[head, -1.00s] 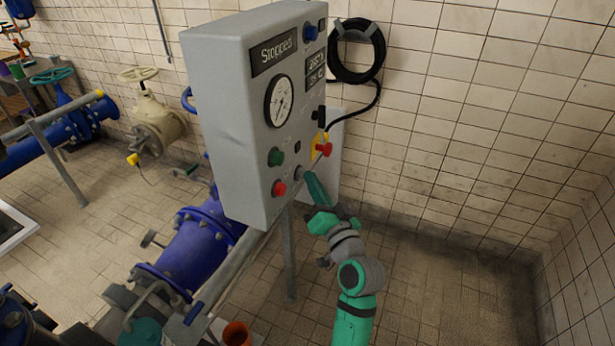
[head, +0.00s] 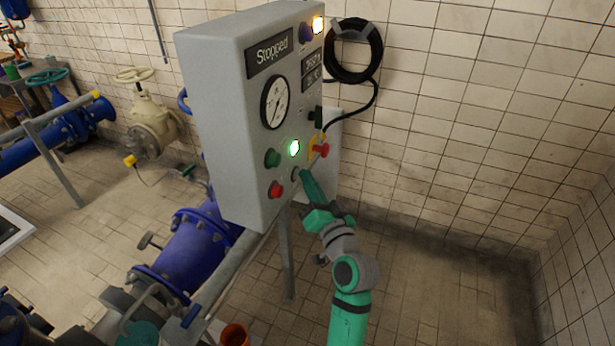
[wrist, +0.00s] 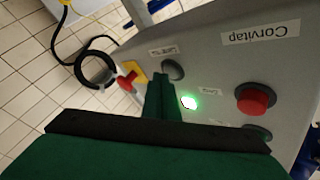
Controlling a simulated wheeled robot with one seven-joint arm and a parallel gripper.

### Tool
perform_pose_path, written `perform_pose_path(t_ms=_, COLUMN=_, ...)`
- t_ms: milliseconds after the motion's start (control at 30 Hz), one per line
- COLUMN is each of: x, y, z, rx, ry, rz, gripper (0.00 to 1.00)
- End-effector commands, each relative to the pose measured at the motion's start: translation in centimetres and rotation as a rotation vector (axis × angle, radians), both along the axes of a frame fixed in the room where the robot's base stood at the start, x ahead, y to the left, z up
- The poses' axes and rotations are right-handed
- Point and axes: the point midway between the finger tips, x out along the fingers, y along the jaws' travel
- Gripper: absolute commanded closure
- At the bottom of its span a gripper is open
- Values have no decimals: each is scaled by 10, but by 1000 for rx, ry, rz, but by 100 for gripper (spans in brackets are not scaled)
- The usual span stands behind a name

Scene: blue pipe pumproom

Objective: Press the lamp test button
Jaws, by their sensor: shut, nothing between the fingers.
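The grey control box (head: 215,120) stands on a post, with a gauge, displays, buttons and lamps on its front. A round dark grey button (head: 296,174), which I take for the lamp test button, is low on that front; it also shows in the wrist view (wrist: 174,69), beside a small label too blurred to read. My gripper (head: 306,174) is shut and empty, with its tips at this button and seemingly touching it. In the wrist view the fingers (wrist: 161,82) partly cover it. A green lamp (head: 294,148) and a yellowish-white lamp (head: 318,24) are lit.
Close by are a red button (head: 276,190), a green button (head: 272,158) and a red emergency stop (head: 321,150) on yellow. A black cable coil (head: 354,50) hangs on the tiled wall. Blue pipework (head: 190,250) lies below left. The floor to the right is clear.

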Motion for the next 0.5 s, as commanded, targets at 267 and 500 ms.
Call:
perform_pose_path(t_ms=267, x=-6, y=7, z=-1, rx=0, ry=2, rz=19, gripper=100)
perform_pose_path(t_ms=500, x=-6, y=-5, z=-1, rx=0, ry=1, rz=2, gripper=100)
